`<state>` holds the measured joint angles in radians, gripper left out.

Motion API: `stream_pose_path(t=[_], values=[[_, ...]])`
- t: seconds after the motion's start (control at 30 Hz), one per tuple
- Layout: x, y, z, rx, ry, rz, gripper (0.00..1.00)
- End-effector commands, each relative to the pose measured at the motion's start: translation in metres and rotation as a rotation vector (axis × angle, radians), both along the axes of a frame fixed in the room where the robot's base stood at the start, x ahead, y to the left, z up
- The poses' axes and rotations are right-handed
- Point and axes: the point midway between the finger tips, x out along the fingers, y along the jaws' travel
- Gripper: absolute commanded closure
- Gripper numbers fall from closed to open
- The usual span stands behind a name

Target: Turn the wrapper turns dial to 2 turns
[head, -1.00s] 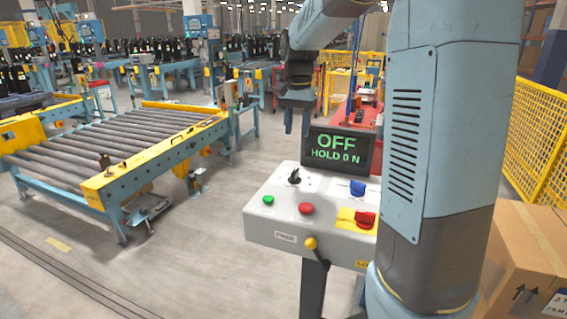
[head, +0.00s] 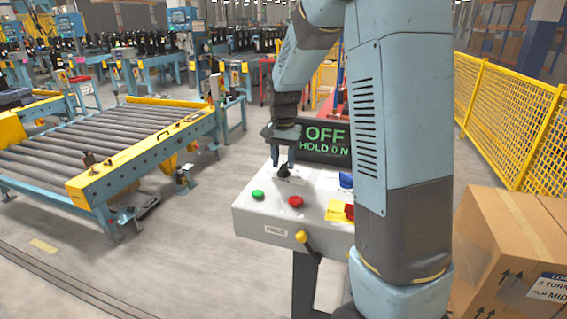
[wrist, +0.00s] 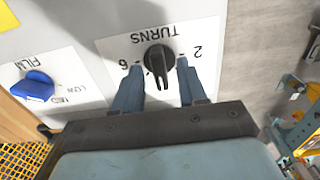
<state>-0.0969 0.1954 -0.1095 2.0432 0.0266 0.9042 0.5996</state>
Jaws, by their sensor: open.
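The turns dial (wrist: 158,60) is a black knob on a white plate lettered TURNS, upside down in the wrist view. A 6 stands to its left and a 2 to its right. Its narrow end points down the picture, between the two numbers; any mark there is hidden. My gripper (wrist: 160,67) is open, one finger on each side of the dial, with gaps visible. In the head view my gripper (head: 283,157) is at the dial (head: 284,171), at the back left of the white control box (head: 262,220).
A display (head: 323,140) behind the box reads OFF, HOLD 0 N. Green (head: 257,195) and red (head: 295,202) buttons and a yellow-knobbed lever (head: 301,237) are near the front. The blue FILM knob (wrist: 36,86) is beside the dial plate. A carton (head: 515,240) stands right.

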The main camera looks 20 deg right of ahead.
Motion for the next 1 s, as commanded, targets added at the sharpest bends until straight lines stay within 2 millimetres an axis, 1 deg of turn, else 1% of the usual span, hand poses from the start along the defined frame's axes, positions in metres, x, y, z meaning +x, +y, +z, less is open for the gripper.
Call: stream_pose_path(t=[0.17,0.43,0.47,0.87,1.0], values=[[-0.0004,0.0,-0.0088,0.0,0.0,0.0,0.58],[-0.0003,0.0001,-0.0097,0.0,0.0,0.0,0.58],[-0.0003,0.0001,-0.0097,0.0,0.0,0.0,0.6],[-0.0002,0.0,-0.0095,0.0,0.0,0.0,0.99],[-0.0001,0.0,-0.0094,0.001,-0.001,0.0,1.0]])
